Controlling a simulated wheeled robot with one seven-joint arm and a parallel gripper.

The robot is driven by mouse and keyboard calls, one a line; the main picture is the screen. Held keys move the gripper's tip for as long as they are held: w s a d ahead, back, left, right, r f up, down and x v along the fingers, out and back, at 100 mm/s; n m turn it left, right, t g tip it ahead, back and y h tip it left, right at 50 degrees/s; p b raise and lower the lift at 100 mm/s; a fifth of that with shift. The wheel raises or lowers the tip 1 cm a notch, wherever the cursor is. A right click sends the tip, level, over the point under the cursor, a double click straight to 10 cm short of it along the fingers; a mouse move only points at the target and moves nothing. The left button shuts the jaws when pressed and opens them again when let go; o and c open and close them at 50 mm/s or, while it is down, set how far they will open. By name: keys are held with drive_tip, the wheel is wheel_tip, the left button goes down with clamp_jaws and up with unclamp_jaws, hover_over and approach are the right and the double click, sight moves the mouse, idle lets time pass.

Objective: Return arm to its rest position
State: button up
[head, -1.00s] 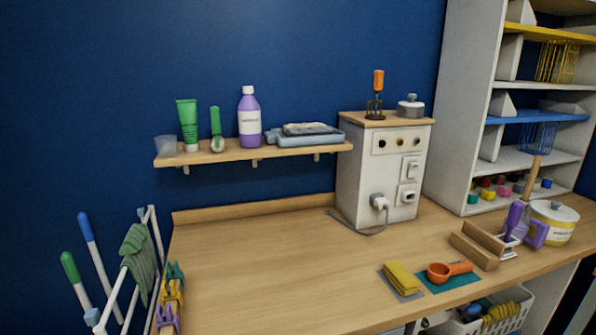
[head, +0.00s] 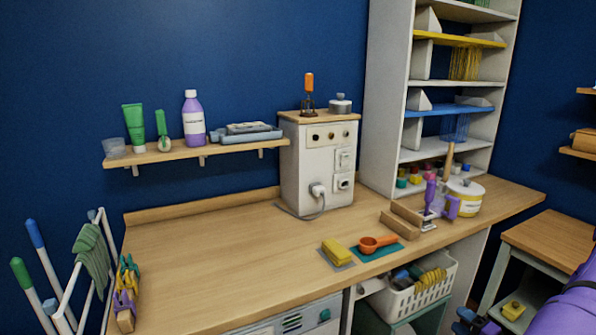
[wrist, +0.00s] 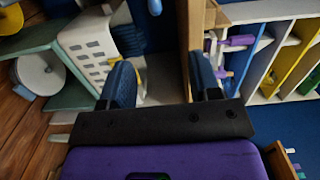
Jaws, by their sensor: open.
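My gripper (wrist: 163,78) is in the wrist view, with two blue fingers set apart on a black bar. Nothing is held between them. Behind the fingers the wrist view shows a white basket (wrist: 95,45) and the edge of the wooden worktop (wrist: 196,40), both turned sideways. In the head view a purple part of my arm (head: 572,300) shows at the lower right corner, in front of the small side table.
The long worktop (head: 215,235) is mostly clear on its left. A white basket (head: 400,300) stands below it. A small wooden side table (head: 548,238) is at the right, close to my arm. A drying rack (head: 75,275) stands at the left.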

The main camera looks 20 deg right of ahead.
drive_tip(key=w+a+r+n+g+y, duration=0.3)
drive_tip(key=a+r+n+g, duration=0.15)
drive_tip(key=a+r, duration=0.4)
drive_tip(key=w+a+r+n+g+y, duration=0.2)
drive_tip(key=w+a+r+n+g, duration=0.25)
drive_tip(key=r, duration=0.75)
drive_tip(key=w+a+r+n+g+y, duration=0.1)
drive_tip(key=a+r+n+g+y, duration=0.2)
drive_tip(key=a+r+g, duration=0.45)
drive_tip(key=s+a+r+n+t+h, duration=0.2)
drive_tip(key=s+a+r+h, duration=0.3)
drive_tip(key=s+a+r, duration=0.3)
drive_tip(key=s+a+r+n+t+h, duration=0.2)
drive_tip(key=s+a+r+h, duration=0.3)
drive_tip(key=r, duration=0.9)
drive_tip(key=s+a, duration=0.3)
drive_tip(key=s, duration=0.1)
drive_tip(key=shift+s+a+h, duration=0.2)
drive_tip(key=shift+s+h, duration=0.1)
